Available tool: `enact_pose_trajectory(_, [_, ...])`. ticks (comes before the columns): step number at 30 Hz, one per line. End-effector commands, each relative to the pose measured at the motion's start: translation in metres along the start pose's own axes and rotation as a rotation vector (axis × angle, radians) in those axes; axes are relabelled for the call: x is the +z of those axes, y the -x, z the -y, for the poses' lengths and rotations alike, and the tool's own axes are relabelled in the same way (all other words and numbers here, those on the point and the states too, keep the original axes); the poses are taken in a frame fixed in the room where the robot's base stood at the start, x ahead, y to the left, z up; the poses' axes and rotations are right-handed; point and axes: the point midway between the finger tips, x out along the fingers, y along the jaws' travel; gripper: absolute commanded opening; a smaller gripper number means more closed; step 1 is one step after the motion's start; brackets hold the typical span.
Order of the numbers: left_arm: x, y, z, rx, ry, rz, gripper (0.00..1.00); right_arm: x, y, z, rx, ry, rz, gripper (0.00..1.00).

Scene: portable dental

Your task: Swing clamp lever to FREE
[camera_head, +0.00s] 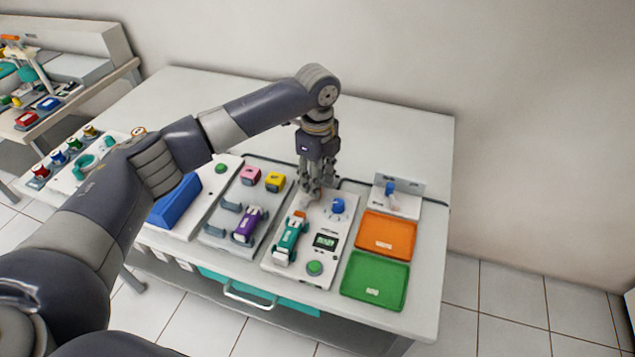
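My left gripper (312,194) points down over the back part of a white panel (275,264) on the table. Its fingers are small, and I cannot tell whether they are open or shut. Just in front of them, a teal handpiece-like piece (288,240) with an orange end (299,214) lies on the panel. A blue knob (338,206) stands close to the right of the fingers. A small upright blue part (390,188) is on a grey fixture at the back right. I cannot tell which part is the clamp lever, and no FREE marking is readable. My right gripper is not in view.
The panel also has a dark display (325,242) and a green button (314,268). An orange tray (385,234) and a green tray (374,281) lie to the right. A purple piece (248,226) and a blue block (176,200) are left. The table's back is clear.

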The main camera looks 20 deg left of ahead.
Motion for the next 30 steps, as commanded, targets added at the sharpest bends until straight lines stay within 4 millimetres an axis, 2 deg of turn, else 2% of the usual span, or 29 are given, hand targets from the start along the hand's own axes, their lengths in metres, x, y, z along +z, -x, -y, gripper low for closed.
enact_pose_trajectory(3, [0.0, -0.014, 0.0, 0.001, 0.001, -0.001, 0.37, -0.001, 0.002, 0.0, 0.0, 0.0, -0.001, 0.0])
enact_pose_trajectory(6, [0.0, -0.02, 0.0, 0.0, 0.001, -0.001, 0.37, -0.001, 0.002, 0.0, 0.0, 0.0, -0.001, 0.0])
enact_pose_trajectory(15, [0.0, -0.023, 0.0, -0.001, 0.0, 0.0, 0.37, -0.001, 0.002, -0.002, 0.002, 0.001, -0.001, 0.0])
enact_pose_trajectory(16, [0.0, -0.023, 0.0, -0.001, 0.0, 0.0, 0.32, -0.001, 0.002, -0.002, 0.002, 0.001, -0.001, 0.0])
enact_pose_trajectory(20, [0.0, -0.023, 0.0, -0.001, 0.0, 0.0, 0.03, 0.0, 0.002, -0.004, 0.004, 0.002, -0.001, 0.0])
enact_pose_trajectory(21, [0.0, -0.023, 0.0, -0.001, 0.0, -0.001, 0.0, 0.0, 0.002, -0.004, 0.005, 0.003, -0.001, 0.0])
enact_pose_trajectory(30, [0.0, -0.022, 0.0, 0.0, 0.011, -0.002, 0.0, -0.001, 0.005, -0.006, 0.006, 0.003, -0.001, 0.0])
